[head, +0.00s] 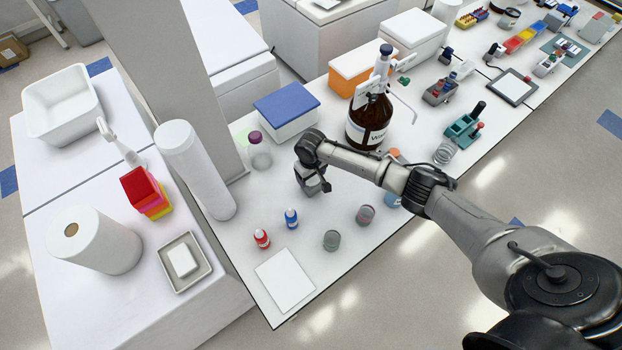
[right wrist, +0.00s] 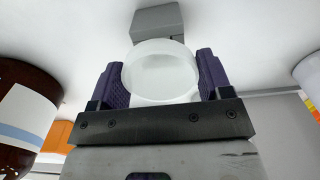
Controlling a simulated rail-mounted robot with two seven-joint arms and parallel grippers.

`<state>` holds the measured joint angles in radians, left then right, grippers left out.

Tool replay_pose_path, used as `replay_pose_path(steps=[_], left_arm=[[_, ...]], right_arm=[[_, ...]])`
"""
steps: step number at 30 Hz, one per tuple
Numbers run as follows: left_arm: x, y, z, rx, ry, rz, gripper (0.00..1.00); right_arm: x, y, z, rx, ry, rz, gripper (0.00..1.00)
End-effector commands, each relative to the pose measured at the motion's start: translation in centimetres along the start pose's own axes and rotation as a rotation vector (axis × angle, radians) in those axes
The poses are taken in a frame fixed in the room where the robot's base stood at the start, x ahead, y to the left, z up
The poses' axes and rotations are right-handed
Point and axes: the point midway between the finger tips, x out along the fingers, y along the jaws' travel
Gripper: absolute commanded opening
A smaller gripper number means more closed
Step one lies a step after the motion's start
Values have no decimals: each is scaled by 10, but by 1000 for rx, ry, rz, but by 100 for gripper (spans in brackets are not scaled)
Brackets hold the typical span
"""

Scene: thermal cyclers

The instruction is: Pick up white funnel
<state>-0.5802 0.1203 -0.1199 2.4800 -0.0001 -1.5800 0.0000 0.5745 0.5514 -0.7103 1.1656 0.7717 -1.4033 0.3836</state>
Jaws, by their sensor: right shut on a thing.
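The white funnel (right wrist: 160,72) shows in the right wrist view as a round white rim with a pale hollow inside. It sits between the two purple finger pads of my right gripper (right wrist: 160,84), which is shut on it. In the head view my right gripper (head: 314,182) is low over the white bench, left of the brown bottle. I cannot make out the funnel there; the wrist and gripper cover that spot. My left gripper is in neither view.
The large brown bottle (head: 369,122) stands close to my right forearm. A blue-lidded box (head: 287,108) and a purple-capped bottle (head: 259,152) are behind the gripper. Small red-capped (head: 261,238) and blue-capped (head: 291,218) bottles stand in front, near a white pad (head: 284,280).

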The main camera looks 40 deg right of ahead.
Motion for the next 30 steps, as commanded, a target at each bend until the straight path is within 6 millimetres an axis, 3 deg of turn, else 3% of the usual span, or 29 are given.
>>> replay_pose_path(steps=[8,21,30], left_arm=[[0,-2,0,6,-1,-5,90],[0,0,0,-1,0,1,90],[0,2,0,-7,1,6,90]], right_arm=[[-6,0,0,0,1,0,63],[-76,0,0,-1,2,-1,62],[-99,0,0,0,1,0,62]])
